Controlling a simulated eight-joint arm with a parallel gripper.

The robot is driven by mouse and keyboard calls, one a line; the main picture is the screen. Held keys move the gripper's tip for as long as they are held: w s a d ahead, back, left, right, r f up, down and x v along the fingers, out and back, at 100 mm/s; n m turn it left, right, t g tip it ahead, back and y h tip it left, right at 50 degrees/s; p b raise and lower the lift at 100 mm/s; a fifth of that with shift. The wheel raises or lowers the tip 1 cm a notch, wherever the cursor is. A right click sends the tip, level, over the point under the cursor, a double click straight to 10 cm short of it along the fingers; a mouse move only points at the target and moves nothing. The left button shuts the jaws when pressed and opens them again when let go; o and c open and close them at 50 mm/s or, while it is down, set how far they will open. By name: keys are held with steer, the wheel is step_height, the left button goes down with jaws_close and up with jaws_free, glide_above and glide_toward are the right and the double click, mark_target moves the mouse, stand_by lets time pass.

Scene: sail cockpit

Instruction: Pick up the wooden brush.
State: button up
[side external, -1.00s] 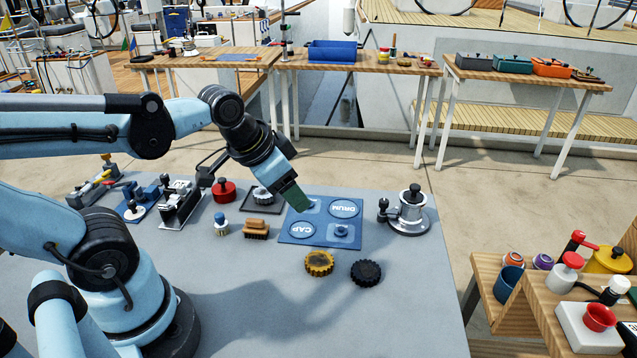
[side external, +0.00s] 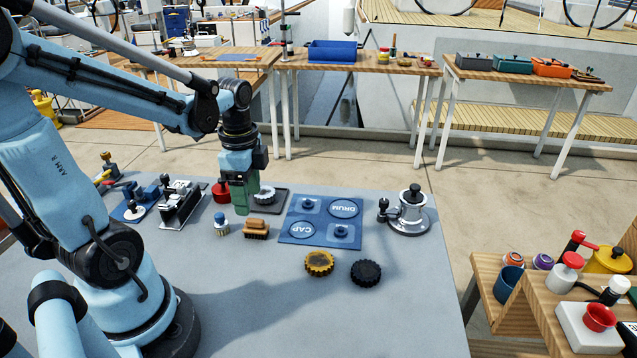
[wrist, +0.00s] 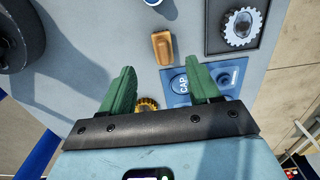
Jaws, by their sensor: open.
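The wooden brush (side external: 257,229) stands bristles down on the grey table, with a light wooden handle block on top. It also shows in the wrist view (wrist: 162,46), at the top centre beyond my fingertips. My gripper (side external: 241,208) has green fingers pointing down, above the table just behind and left of the brush. In the wrist view my gripper (wrist: 160,75) is open and empty, its two fingers wide apart. No finger appears to touch the brush.
A small blue-topped round brush (side external: 221,226) stands left of the brush. A blue CAP and DRUM mat (side external: 318,236) lies to the right. A red knob (side external: 222,192) and a gear on a dark tray (side external: 282,196) are behind. Yellow (side external: 319,263) and black (side external: 366,272) gears lie in front.

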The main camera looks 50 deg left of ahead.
mark_target(255, 220)
steer(key=shift+f, duration=1.45)
steer(key=shift+w+f, duration=0.2)
steer(key=shift+f, duration=0.55)
steer(key=shift+w+f, duration=0.2)
steer(key=shift+f, duration=1.55)
steer(key=shift+c, duration=0.4)
steer(key=c, duration=1.1)
steer(key=shift+o, duration=0.2)
steer(key=shift+r, duration=0.15)
